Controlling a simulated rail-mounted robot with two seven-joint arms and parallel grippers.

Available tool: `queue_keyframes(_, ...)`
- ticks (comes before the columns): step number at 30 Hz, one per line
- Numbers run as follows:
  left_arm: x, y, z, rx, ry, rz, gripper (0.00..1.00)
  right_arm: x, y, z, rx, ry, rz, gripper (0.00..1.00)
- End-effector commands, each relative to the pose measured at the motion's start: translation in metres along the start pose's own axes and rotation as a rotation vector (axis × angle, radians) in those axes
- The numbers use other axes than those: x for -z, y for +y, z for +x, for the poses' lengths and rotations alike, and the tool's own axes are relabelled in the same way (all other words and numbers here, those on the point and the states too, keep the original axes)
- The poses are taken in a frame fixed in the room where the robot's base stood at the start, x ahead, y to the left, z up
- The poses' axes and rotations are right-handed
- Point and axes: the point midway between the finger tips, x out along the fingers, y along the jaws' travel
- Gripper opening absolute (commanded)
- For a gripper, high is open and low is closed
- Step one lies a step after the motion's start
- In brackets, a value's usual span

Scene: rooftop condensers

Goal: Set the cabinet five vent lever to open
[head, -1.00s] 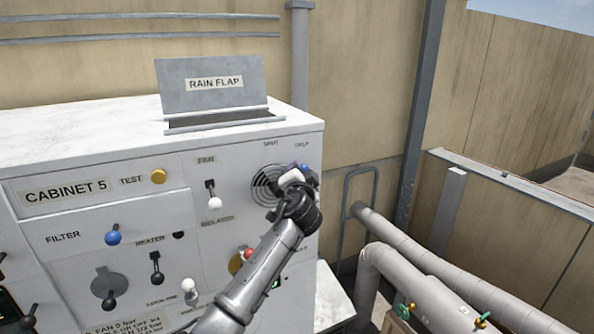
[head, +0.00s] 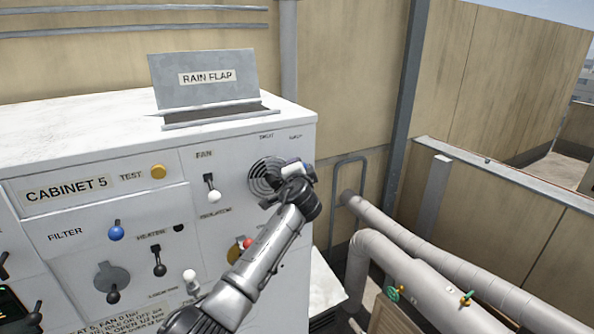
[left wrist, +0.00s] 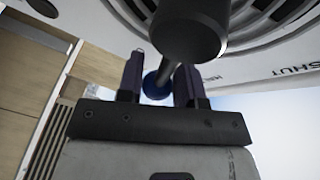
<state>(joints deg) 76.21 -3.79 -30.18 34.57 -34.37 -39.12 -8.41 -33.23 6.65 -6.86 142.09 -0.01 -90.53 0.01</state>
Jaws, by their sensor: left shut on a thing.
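Cabinet 5 (head: 140,235) is a white cabinet on the left of the head view. Its round vent grille (head: 262,180) is near the front face's right edge, with a "SHUT" label (head: 266,136) and another small, blurred label (head: 296,136) above. My left gripper (head: 302,172) is at the grille's right side, shut on the vent lever's blue knob (head: 307,167). In the left wrist view the blue knob (left wrist: 156,85) sits between the two fingers, partly behind the lever's dark hub (left wrist: 190,35). My right gripper is out of view.
Nearby on the panel are a fan lever (head: 212,190), a yellow test button (head: 158,171), a blue filter knob (head: 116,233) and a red knob (head: 247,243). A rain flap (head: 203,80) stands raised on top. Thick pipes (head: 430,280) run right of the cabinet.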

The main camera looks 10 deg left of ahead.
Motion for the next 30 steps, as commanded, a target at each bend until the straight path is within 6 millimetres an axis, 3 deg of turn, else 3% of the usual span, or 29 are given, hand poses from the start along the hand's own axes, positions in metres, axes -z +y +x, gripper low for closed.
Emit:
queue_keyframes(3,-0.002,0.003,0.001,-0.003,-0.004,0.003,0.00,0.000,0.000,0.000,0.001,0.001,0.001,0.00)
queue_keyframes(4,-0.002,0.003,0.001,-0.003,-0.004,0.003,0.35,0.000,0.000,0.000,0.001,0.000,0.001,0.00)
queue_keyframes(11,-0.002,0.002,0.000,-0.002,-0.003,0.001,0.57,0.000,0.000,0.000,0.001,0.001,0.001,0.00)
queue_keyframes(23,-0.001,0.003,-0.003,0.000,-0.001,0.000,0.58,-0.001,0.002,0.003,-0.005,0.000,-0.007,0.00)
queue_keyframes(30,-0.001,0.004,-0.020,0.001,0.001,-0.004,0.58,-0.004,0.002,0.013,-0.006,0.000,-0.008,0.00)
